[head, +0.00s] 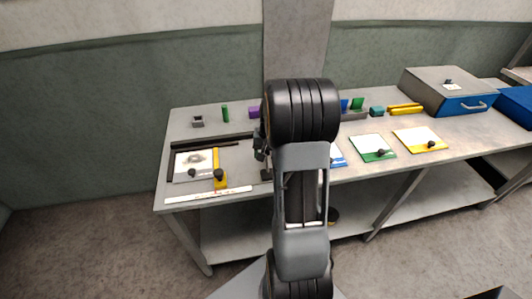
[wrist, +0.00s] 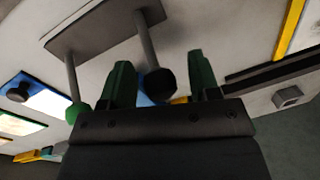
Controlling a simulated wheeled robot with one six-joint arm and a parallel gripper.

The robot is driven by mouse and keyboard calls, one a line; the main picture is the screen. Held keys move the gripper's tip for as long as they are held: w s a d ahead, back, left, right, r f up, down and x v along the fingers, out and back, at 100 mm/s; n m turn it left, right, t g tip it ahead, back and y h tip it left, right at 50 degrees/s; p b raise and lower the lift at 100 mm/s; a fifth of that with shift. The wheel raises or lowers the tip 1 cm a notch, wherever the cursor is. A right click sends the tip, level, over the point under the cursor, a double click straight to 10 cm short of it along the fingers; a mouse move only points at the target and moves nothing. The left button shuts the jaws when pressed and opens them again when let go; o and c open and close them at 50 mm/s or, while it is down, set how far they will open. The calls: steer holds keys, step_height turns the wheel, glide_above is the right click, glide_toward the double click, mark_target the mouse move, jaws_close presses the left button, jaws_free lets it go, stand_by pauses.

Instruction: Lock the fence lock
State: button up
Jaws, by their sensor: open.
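A yellow block with a dark knob (head: 220,180) sits at the front end of a thin yellow bar (head: 216,157) on the left of the table. I take this to be the fence and its lock, but cannot be sure. The bar shows at the top right of the wrist view (wrist: 290,28); the block is not clear there. In the head view my arm largely hides the gripper.
A grey plate (wrist: 90,28) carries two rods, one tipped with a green knob (wrist: 76,112). Black rails (head: 218,142) and a white ruler strip (head: 208,194) border the left work area. Green (head: 372,147) and yellow (head: 420,139) framed plates lie right of my arm.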

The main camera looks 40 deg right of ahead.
jaws_close()
stand_by(0.5)
